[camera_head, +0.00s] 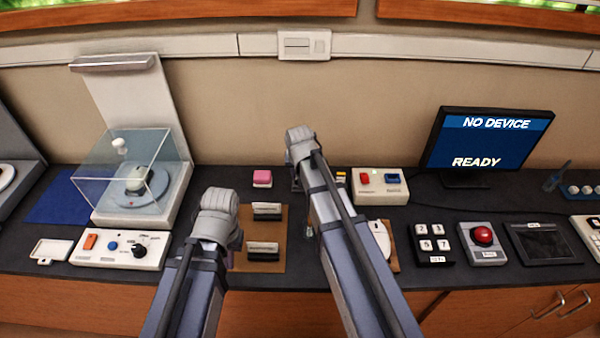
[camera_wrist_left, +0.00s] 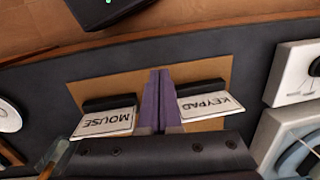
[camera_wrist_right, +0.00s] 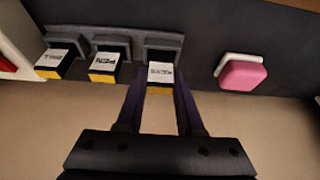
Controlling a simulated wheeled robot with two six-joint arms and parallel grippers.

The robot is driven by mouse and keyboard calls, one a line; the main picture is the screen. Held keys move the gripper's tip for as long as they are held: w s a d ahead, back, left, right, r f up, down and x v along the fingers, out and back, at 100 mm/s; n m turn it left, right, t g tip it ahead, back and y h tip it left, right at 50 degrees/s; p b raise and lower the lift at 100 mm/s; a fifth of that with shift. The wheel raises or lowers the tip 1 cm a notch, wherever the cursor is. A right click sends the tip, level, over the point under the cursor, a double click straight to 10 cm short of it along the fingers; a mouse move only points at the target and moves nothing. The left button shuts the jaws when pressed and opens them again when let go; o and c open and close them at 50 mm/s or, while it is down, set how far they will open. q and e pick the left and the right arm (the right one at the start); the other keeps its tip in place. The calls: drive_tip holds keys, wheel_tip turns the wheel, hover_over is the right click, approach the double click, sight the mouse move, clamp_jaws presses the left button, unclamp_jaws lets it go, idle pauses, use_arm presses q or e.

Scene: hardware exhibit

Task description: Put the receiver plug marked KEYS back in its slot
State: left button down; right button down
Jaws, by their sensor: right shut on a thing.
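The plug marked KEYS (camera_wrist_right: 160,75), white-labelled with a black and yellow body, is between the fingers of my right gripper (camera_wrist_right: 158,95), which is shut on it. It lines up with the mouth of a grey slot (camera_wrist_right: 165,42); a dark part of the opening shows beyond its label. I cannot tell how deep it sits. In the head view my right arm hides this plug, and my right gripper (camera_head: 296,185) is at the back of the counter. My left gripper (camera_wrist_left: 160,75) is shut and empty, between the MOUSE card (camera_wrist_left: 104,122) and the KEYPAD card (camera_wrist_left: 210,105).
Plugs marked PEN (camera_wrist_right: 104,64) and BELL (camera_wrist_right: 54,62) sit at neighbouring slots. A pink block (camera_wrist_right: 243,75) lies on the other side. The monitor (camera_head: 487,140) reads NO DEVICE and READY. A clear-covered turntable (camera_head: 135,185) stands at left.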

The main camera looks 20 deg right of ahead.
use_arm(q)
drive_tip(key=shift+f+b, duration=0.4)
drive_tip(key=shift+f, duration=0.05)
use_arm(e)
drive_tip(key=shift+f, duration=0.5)
unclamp_jaws()
idle(0.3)
use_arm(q)
drive_tip(key=shift+r, duration=0.15)
use_arm(e)
drive_tip(key=shift+r, duration=0.15)
drive_tip(key=shift+r+p, duration=3.45)
drive_tip(key=shift+p, duration=0.15)
use_arm(q)
wheel_tip(320, 180, up, 7)
use_arm(e)
drive_tip(key=shift+f, duration=0.1)
